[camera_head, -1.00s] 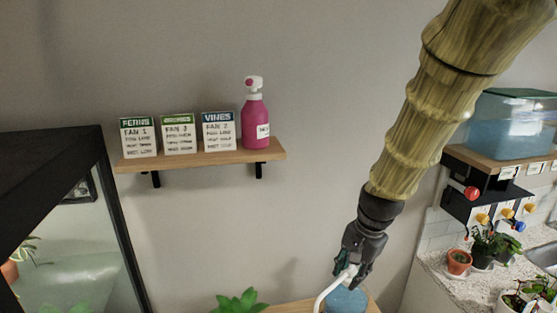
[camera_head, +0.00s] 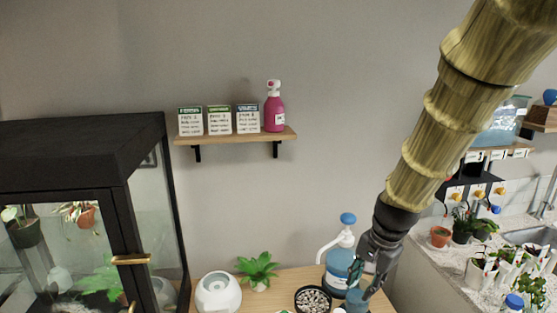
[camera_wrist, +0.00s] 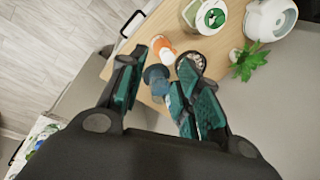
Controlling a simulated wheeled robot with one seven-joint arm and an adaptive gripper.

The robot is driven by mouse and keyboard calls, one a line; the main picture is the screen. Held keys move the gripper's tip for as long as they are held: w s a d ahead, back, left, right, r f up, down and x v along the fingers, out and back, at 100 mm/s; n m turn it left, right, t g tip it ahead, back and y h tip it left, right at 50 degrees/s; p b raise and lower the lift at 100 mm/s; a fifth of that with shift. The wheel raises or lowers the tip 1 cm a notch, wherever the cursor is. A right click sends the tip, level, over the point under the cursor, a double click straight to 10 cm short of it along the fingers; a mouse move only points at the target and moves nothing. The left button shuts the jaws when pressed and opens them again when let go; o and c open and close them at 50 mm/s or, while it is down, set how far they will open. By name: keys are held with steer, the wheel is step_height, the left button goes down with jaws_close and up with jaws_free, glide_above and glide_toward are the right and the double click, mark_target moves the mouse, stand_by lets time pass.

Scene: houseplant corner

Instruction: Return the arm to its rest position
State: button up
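My arm, bamboo-patterned, comes down from the top right in the head view. My gripper (camera_head: 366,272) hangs at its end, above the right part of the wooden table (camera_head: 288,278). In the wrist view my gripper (camera_wrist: 155,88) has its two dark teal fingers spread apart. A blue round-topped object (camera_wrist: 157,76) shows in the gap between them, seemingly below; no grip on it is visible. In the head view a blue pump bottle (camera_head: 338,262) with a white spout stands just left of my gripper. I cannot tell whether they touch.
A dish of pebbles (camera_head: 313,299), a green plant (camera_head: 258,268) and a white round pot (camera_head: 218,292) are on the table. A black-framed glass cabinet (camera_head: 140,215) stands left. A wall shelf (camera_head: 235,138) holds cards and a pink bottle (camera_head: 273,112). A plant-covered counter (camera_head: 440,265) lies right.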

steer(key=s+d+f+n+h+b, duration=0.15)
steer(key=s+f, duration=0.45)
steer(key=f, duration=0.7)
steer(key=s+d+f+n+g+b, duration=0.1)
steer(key=s+f+n+b, duration=0.15)
steer(key=s+f, duration=0.75)
steer(key=s+d+f+n+h+b, duration=0.1)
steer(key=s+f+n, duration=0.2)
steer(key=f, duration=1.3)
steer(key=s+f+n+b, duration=0.1)
steer(key=s+f, duration=0.3)
steer(key=s, duration=0.2)
steer(key=s+a+f+n+y+b, duration=0.1)
steer(key=s+f, duration=0.3)
steer(key=s, duration=0.3)
steer(key=shift+s+f+n+g, duration=0.2)
steer(key=shift+f+n+g, duration=0.2)
